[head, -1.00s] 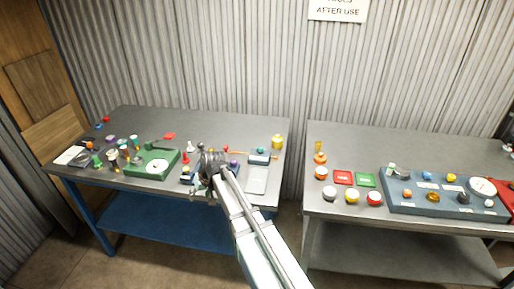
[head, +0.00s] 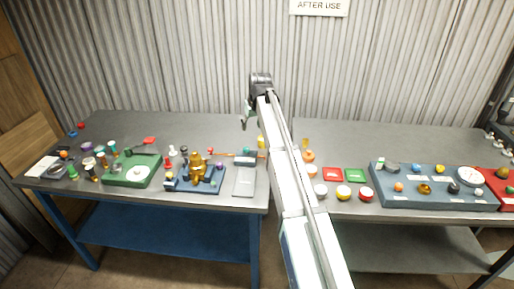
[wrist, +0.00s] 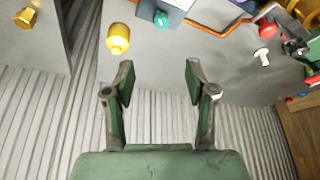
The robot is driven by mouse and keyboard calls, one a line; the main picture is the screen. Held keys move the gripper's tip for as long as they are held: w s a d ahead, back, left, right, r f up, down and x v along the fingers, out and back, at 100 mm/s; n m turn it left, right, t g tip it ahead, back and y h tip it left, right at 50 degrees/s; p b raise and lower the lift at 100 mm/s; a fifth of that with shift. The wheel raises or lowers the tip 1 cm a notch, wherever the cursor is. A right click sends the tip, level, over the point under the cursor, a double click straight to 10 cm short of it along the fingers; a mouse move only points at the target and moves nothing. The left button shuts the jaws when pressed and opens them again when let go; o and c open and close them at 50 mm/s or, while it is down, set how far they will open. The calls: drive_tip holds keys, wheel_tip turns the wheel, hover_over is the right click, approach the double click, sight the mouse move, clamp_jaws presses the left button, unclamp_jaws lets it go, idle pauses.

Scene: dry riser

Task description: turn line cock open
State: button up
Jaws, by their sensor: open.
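I cannot tell for sure which fitting is the line cock. A brass valve assembly (head: 197,166) stands on a blue base (head: 205,187) on the left table. A copper pipe (head: 226,153) runs right from it to a small grey-blue block (head: 245,161) with a teal knob. In the wrist view the block's teal knob (wrist: 161,18) and the pipe (wrist: 222,31) show at the top. My gripper (wrist: 159,82) is open and empty, with bare table and wall between its fingers. In the head view my gripper (head: 247,115) is raised near the wall, apart from these fittings.
A yellow cylinder (wrist: 118,38) stands near the left finger in the wrist view. A green base (head: 132,170) and small parts crowd the left table. A grey plate (head: 244,182) lies at its front right. The right table holds coloured knobs and a blue panel (head: 400,200).

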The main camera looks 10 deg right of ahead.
sight(246, 148)
drive_tip(key=p+x, duration=0.1)
drive_tip(key=x, duration=0.4)
drive_tip(key=p+x, duration=0.2)
drive_tip(key=x, duration=0.4)
drive_tip(key=p+x, duration=0.1)
drive_tip(key=x, duration=0.5)
drive_tip(key=shift+a+p, duration=0.25)
drive_tip(key=shift+p, duration=0.05)
clamp_jaws()
